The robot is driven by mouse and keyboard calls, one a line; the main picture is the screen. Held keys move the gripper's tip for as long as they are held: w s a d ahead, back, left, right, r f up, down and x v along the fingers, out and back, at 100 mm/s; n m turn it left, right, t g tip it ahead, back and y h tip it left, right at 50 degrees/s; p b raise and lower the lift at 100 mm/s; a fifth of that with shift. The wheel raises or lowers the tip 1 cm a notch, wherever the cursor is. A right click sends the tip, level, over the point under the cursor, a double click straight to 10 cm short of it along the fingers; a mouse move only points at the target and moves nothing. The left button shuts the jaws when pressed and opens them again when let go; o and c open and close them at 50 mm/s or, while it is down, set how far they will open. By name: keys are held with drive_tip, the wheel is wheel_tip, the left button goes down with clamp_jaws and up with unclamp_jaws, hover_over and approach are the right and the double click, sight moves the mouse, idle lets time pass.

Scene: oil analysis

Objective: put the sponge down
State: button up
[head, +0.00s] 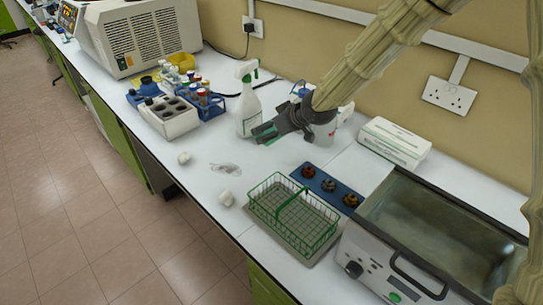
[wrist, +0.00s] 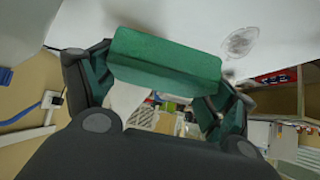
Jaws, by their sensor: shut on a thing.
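A green block-shaped sponge (wrist: 165,62) is held between the two fingers of my gripper (wrist: 158,82) in the wrist view. Its long side spans the gap between the fingers. In the head view my gripper (head: 264,132) is above the white bench (head: 200,205), beside the spray bottle, and points left. Only a little green shows at its fingers there. I cannot tell how high the sponge is above the bench.
A spray bottle (head: 247,112) stands behind my gripper. A clear flat item (head: 225,168) and white pieces (head: 184,158) lie on the bench. A green wire basket (head: 293,214), blue holder (head: 328,187) and water bath (head: 430,235) stand toward the front right. Free bench lies at front left.

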sight(278, 139)
drive_tip(key=f, duration=0.5)
drive_tip(key=shift+d+p, duration=0.3)
drive_tip(key=shift+p, duration=0.05)
drive_tip(key=shift+a+f+p, duration=0.1)
drive_tip(key=shift+f+p, duration=0.25)
drive_tip(key=shift+f, duration=1.7)
drive_tip(key=shift+f, duration=0.1)
drive_tip(key=o, duration=0.6)
drive_tip(key=shift+r, duration=0.2)
drive_tip(key=b+v, duration=0.2)
drive_tip(key=v, duration=1)
drive_tip(key=shift+s, duration=0.1)
